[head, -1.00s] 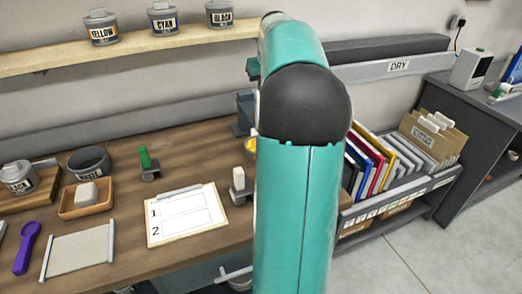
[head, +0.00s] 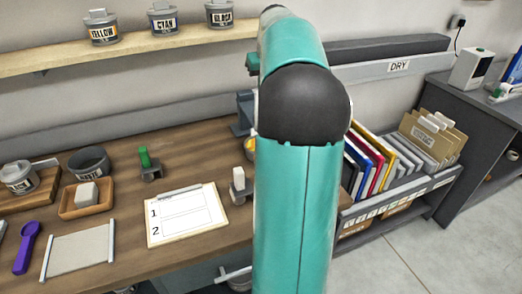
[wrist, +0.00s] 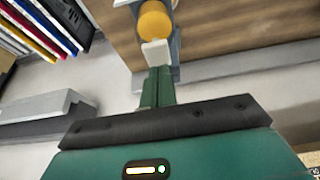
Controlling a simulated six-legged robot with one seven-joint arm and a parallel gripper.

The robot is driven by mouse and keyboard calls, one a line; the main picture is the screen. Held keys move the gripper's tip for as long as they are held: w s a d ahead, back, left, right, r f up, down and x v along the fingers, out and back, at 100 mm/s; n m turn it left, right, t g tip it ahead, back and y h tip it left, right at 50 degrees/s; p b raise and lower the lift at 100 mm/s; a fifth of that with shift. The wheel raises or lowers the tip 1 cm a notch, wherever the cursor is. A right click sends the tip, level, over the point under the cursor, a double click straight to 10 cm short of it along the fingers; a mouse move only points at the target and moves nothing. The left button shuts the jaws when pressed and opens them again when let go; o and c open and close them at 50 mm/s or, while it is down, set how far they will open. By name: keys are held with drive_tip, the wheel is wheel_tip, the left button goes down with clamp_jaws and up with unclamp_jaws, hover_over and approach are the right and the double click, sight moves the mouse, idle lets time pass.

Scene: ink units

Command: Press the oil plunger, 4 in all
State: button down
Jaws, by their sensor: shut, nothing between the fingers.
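A blue-grey stand (head: 244,112) with a yellow part (head: 249,148) stands at the back right of the wooden bench, partly hidden behind my arm in the head view. In the wrist view a round orange-yellow part (wrist: 154,20) shows at the top, against a grey-blue upright (wrist: 174,42). I cannot tell which part is the oil plunger. My gripper (wrist: 155,52) is shut and empty, its pale fingertips just below the orange-yellow part in the picture. I cannot tell whether they touch. In the head view my arm hides the gripper.
A clipboard (head: 187,214) numbered 1 and 2, a green-handled tool (head: 146,160), a white block on a small base (head: 239,182) and a wooden tray (head: 80,209) are on the bench. A shelf (head: 140,47) with ink tins is above. A rack of folders (head: 385,165) stands right of my arm.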

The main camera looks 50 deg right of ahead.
drive_tip(key=shift+f, duration=1.3)
drive_tip(key=shift+r, duration=1.35)
drive_tip(key=shift+r, duration=0.1)
drive_tip(key=shift+r, duration=2.9)
